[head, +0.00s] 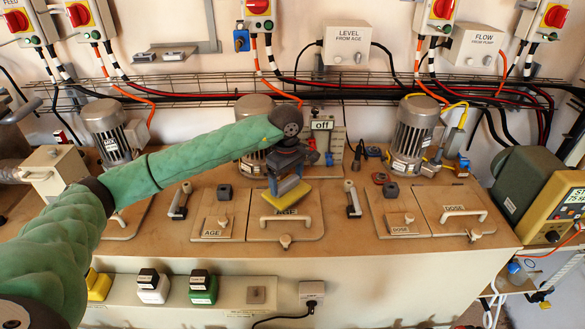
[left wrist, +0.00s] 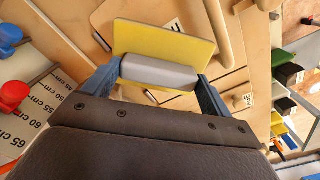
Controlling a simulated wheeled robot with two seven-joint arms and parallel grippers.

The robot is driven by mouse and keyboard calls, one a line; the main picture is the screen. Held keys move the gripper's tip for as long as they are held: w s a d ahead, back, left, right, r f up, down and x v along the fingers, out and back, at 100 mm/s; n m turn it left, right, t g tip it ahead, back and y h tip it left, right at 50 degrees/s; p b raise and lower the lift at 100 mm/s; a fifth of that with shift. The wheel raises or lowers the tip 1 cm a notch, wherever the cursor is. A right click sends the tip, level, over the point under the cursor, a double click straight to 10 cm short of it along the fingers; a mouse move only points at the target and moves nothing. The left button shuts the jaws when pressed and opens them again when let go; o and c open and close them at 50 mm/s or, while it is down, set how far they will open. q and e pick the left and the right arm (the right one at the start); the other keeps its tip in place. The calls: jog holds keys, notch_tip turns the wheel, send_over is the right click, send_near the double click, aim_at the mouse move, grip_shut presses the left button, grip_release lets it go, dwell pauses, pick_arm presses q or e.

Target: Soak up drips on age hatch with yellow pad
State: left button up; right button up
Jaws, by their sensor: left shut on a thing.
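The yellow pad (head: 297,195) is in my left gripper (head: 285,182), held tilted over the larger hatch labelled AGE (head: 308,226). In the left wrist view, the blue fingers of my left gripper (left wrist: 159,76) are closed on the pad's grey handle (left wrist: 158,73), and the flat yellow pad (left wrist: 165,40) extends beyond it. The pad and gripper hide the back of the hatch and part of its label. I cannot tell whether the pad touches the hatch. No drips can be made out. My right gripper is not in view.
The hatch has a raised pale handle (head: 272,218) and a small latch (head: 285,240). A smaller AGE hatch (head: 208,222) lies to its left, DOSE hatches (head: 450,205) to the right. Motors (head: 413,135) stand behind. A grey clamp (head: 352,200) stands close on the right.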

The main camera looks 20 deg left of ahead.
pick_arm(q)
jog(key=shift+r, duration=2.1)
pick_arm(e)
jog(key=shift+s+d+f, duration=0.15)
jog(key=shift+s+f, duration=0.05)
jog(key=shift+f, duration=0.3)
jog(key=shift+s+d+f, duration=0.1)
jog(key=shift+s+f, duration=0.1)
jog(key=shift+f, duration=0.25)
